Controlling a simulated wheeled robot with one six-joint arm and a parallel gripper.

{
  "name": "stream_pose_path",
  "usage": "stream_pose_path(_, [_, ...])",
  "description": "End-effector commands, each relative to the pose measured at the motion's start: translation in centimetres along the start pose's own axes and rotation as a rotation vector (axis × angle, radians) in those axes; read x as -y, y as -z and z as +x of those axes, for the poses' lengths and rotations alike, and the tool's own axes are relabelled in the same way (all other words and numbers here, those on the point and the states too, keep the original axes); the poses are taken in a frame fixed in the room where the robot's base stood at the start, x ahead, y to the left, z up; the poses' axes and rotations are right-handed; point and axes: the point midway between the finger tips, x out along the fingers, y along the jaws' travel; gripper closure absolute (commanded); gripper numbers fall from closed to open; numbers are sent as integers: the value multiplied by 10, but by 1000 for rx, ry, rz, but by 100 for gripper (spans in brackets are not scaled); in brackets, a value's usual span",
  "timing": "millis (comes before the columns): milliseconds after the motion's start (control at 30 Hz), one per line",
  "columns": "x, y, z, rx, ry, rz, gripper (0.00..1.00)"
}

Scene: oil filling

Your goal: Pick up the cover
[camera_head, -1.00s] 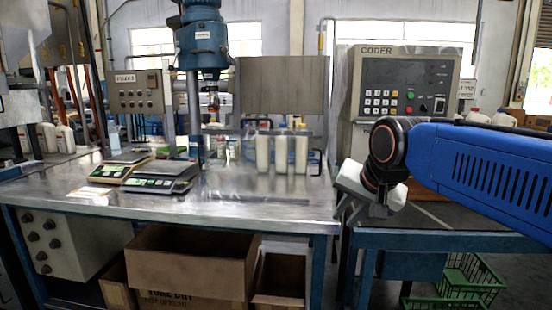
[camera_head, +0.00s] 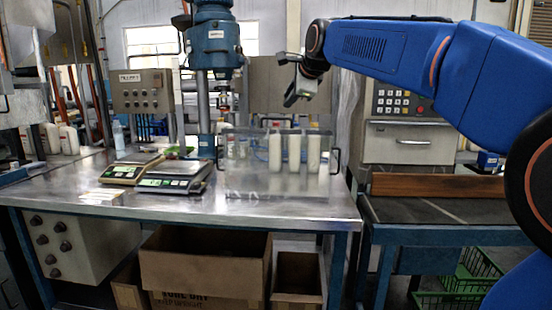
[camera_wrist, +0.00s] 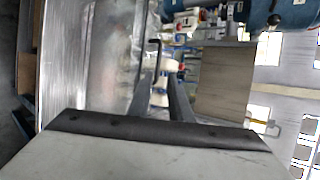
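The cover (camera_head: 240,180) looks like a clear see-through box on the steel table, with a dark handle (camera_head: 336,160) on its right side. White bottles (camera_head: 294,153) show through it or stand within it. My gripper (camera_head: 290,98) hangs in the air above the cover, apart from it. In the wrist view my gripper (camera_wrist: 160,82) has its two dark fingers spread with a gap and nothing between them. A thin dark hooked bar, perhaps a handle, shows beyond the fingertips.
The steel table (camera_head: 130,205) has two scales (camera_head: 172,178) on its left part. A blue machine head (camera_head: 212,45) stands behind, left of my gripper. A dark conveyor (camera_head: 440,208) is at the right. Cardboard boxes (camera_head: 205,265) sit beneath the table.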

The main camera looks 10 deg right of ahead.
Motion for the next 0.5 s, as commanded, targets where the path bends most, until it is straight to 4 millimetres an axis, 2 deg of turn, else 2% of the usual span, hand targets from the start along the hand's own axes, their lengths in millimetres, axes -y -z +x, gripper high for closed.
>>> stream_pose_path(100, [-1,0,23,-1,-3,-1,82])
stream_pose_path(300, [-1,0,58,-1,-2,-2,82])
stream_pose_path(500, [-1,0,81,0,-1,-2,82])
